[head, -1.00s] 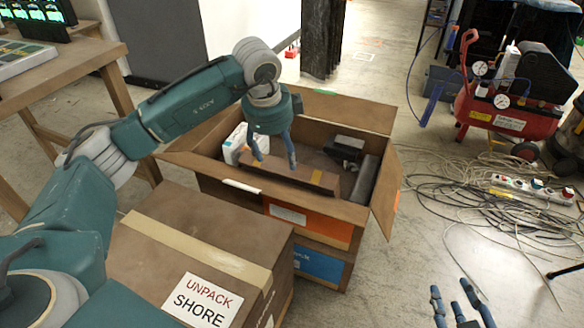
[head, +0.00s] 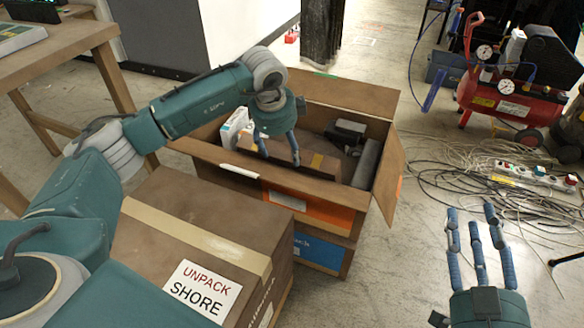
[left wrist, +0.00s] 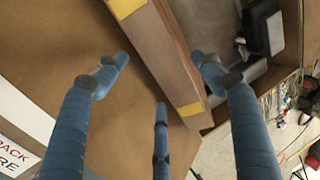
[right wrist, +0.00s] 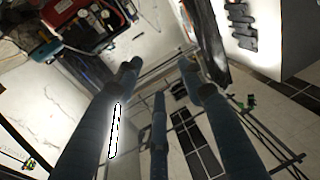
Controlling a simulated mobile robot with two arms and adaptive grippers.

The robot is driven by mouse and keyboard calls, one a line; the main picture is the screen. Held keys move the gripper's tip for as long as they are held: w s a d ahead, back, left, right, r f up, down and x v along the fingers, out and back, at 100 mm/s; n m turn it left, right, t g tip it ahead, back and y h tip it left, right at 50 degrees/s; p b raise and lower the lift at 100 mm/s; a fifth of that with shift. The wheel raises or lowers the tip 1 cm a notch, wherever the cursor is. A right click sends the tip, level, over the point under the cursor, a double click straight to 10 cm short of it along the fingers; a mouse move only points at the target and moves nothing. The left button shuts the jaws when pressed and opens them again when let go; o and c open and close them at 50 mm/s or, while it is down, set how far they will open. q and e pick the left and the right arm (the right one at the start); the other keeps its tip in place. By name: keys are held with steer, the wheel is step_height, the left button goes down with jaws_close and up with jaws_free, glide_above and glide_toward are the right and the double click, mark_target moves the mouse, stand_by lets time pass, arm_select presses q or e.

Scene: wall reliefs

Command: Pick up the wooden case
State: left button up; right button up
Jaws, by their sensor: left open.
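The wooden case (head: 318,166) is a long brown box with a yellow band, lying in an open cardboard box (head: 231,175). In the left wrist view the case (left wrist: 166,55) runs diagonally, with two yellow patches. My left gripper (head: 279,158) is open, fingers pointing down at the case. My right gripper (head: 477,215) is open and empty, held over the floor at the right. The fingers partly hide the case.
A white item (head: 234,128) and dark items (head: 346,130) share the open box. A closed carton (head: 165,205) labelled "UNPACK SHORE" stands in front. Cables (head: 450,170) and a red compressor (head: 510,105) are at the right. A wooden table (head: 70,40) is at the left.

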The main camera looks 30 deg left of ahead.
mark_target(292, 166)
arm_select(q)
steer(key=x, duration=0.3)
steer(key=shift+b, duration=0.3)
steer(key=c, duration=1.6)
steer(key=shift+r, duration=0.15)
jaws_close()
arm_select(e)
steer(key=r+t, duration=0.1)
steer(key=r, duration=0.2)
steer(key=r+t, duration=0.1)
steer(key=r, duration=0.1)
steer(key=shift+s+a+t+y, duration=0.2)
steer(key=shift+s+t+y, duration=0.1)
steer(key=shift+s, duration=0.05)
